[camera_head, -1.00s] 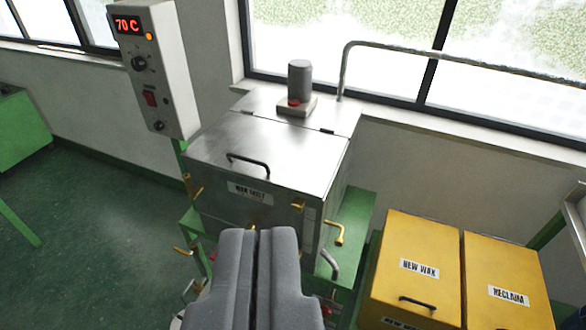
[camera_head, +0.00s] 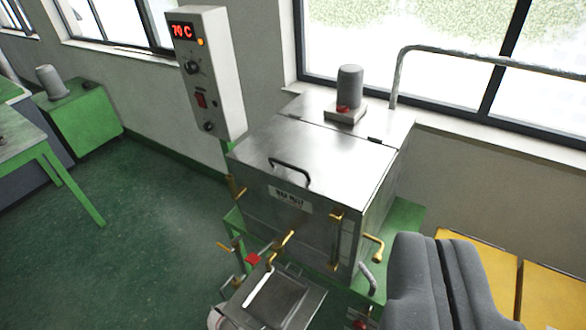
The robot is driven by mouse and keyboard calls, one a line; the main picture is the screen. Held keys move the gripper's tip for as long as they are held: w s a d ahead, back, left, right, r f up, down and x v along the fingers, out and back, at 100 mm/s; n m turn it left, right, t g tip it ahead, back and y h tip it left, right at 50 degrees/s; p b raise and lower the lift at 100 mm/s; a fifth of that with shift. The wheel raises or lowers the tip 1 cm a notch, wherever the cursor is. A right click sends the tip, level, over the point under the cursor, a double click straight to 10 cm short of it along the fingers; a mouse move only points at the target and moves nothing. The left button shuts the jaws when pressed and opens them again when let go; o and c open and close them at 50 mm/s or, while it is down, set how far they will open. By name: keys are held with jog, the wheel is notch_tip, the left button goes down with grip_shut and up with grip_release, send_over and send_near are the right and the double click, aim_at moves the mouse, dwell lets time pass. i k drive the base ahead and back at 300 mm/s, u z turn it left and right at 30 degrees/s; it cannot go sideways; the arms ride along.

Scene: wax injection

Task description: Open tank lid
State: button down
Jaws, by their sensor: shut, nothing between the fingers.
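The steel wax tank (camera_head: 290,228) stands in the middle of the view. Its hinged lid (camera_head: 320,150) lies flat and closed on top, with hinges toward the back. A black bar handle (camera_head: 290,168) sits on the lid near its front edge, above a label plate. My gripper (camera_head: 443,245) is at the lower right, in front of the yellow bins. Its two grey fingers are together with nothing between them. It is apart from the handle, to the right of it and lower in the picture.
A control box reading 70 C (camera_head: 207,75) stands left of the tank. A motor (camera_head: 349,88) sits behind the lid, near a metal rail (camera_head: 470,58). Brass valves (camera_head: 373,248) and a tray (camera_head: 275,298) project in front.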

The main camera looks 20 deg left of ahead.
aim_at(345, 170)
jog(key=i, duration=0.9)
jog(key=u, duration=0.05)
